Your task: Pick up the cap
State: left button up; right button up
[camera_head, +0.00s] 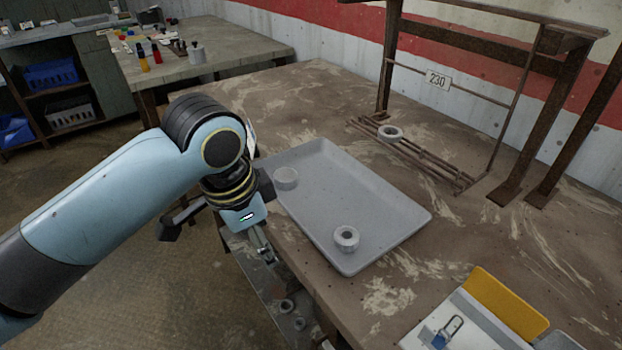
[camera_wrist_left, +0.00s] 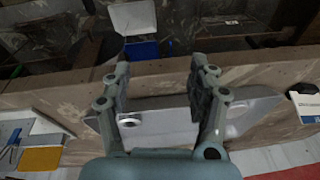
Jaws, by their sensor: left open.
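A pale grey round cap (camera_head: 286,178), short and solid-looking, sits in the far left part of the grey tray (camera_head: 395,240). A thick pale ring with a hole (camera_head: 346,238) stands in the tray's near part. My left gripper (camera_head: 262,246) is at the tray's near left edge, below the cap in the head view. Its two fingers (camera_wrist_left: 160,80) are apart with nothing between them. I cannot make out the cap clearly in the wrist view. My right gripper is out of view.
A second ring (camera_head: 390,133) lies on the rods of a rusty rack (camera_head: 455,85) marked 230. A yellow panel (camera_head: 506,303) and a padlock (camera_head: 447,333) lie at the near right. A side table (camera_head: 225,60) with bottles stands behind. The tray's middle is bare.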

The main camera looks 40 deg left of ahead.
pick_arm(q)
jog(key=w+a+r+m, duration=0.1)
jog(key=w, duration=0.2)
jog(key=w+a+r+m, duration=0.1)
jog(key=w+a, duration=0.1)
jog(key=w+a+r+m, duration=0.1)
jog(key=w+r, duration=0.1)
jog(key=w, duration=0.1)
jog(key=shift+w+a+g, duration=0.3)
jog(key=shift+w+g, duration=0.05)
jog(key=shift+g, duration=0.05)
jog(key=m+h, duration=0.1)
jog(key=m, duration=0.1)
send_near(285, 174)
jog(key=r, duration=0.1)
jog(key=shift+g, duration=0.4)
jog(key=f, duration=0.3)
jog(key=w+f, duration=0.1)
jog(key=f, duration=0.2)
jog(key=d+f, duration=0.1)
jog(key=f, duration=0.3)
jog(key=shift+w+f, duration=0.1)
jog(key=shift+w, duration=0.1)
jog(key=c, duration=0.9)
